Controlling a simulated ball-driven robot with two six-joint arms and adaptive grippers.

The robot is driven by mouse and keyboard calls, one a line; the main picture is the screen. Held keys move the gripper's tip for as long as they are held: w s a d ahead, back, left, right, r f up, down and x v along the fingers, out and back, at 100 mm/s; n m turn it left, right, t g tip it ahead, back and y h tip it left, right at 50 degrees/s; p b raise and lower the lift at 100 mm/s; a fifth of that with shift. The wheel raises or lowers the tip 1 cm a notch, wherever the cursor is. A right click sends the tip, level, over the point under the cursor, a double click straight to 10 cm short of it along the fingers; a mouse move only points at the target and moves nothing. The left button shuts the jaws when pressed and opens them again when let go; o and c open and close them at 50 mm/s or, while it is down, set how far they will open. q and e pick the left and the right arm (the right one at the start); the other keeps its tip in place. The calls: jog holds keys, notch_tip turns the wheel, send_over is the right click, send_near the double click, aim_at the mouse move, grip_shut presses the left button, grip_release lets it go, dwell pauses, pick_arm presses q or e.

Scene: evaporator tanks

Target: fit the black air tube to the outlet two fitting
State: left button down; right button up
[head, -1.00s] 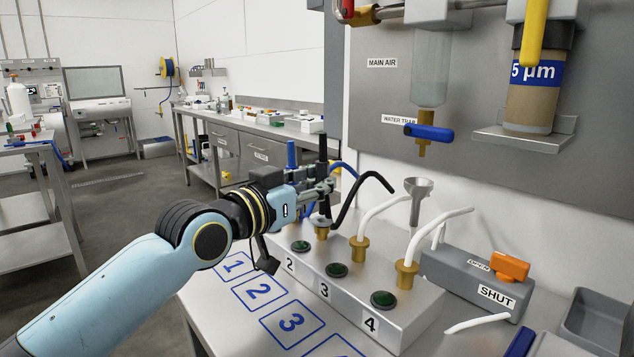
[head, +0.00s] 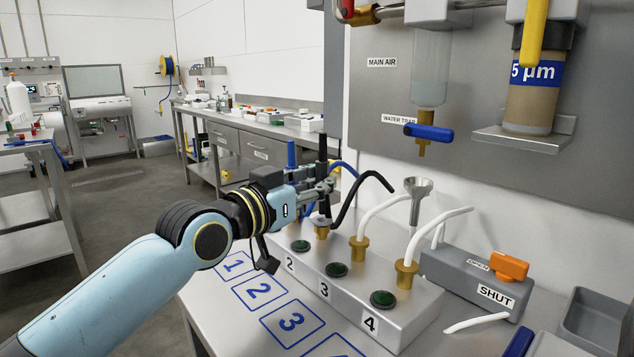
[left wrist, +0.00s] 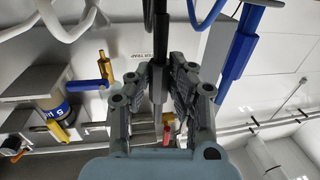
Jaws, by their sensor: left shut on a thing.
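My left gripper (head: 325,187) is shut on the black air tube, around its thick upright black sleeve (head: 322,148). In the left wrist view the sleeve (left wrist: 159,84) lies between the two fingers (left wrist: 160,92). A thinner black length of tube (head: 372,176) arcs up and right beside the gripper. The outlet two fitting (head: 321,233) is brass with a grey top, behind the green disc by label 2. It stands just below the gripper. The fingers and tube hide the space above it, so I cannot tell whether tube and fitting touch. My right gripper is not in view.
A blue tube (head: 291,153) stands just left behind the gripper. White tubes stand at fittings three (head: 360,250) and four (head: 407,273). A funnel (head: 417,188) and a grey block with an orange handle (head: 510,266) are to the right. The numbered bench front is clear.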

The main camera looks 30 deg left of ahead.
aim_at(318, 164)
pick_arm(q)
jog(key=shift+f+b, duration=1.25)
jog(key=shift+f, duration=0.3)
jog(key=c, duration=1.1)
grip_release()
jog(key=shift+c, duration=0.2)
jog(key=shift+r, duration=0.1)
notch_tip(318, 164, up, 6)
jog(key=p, duration=0.5)
jog(key=shift+p, duration=0.3)
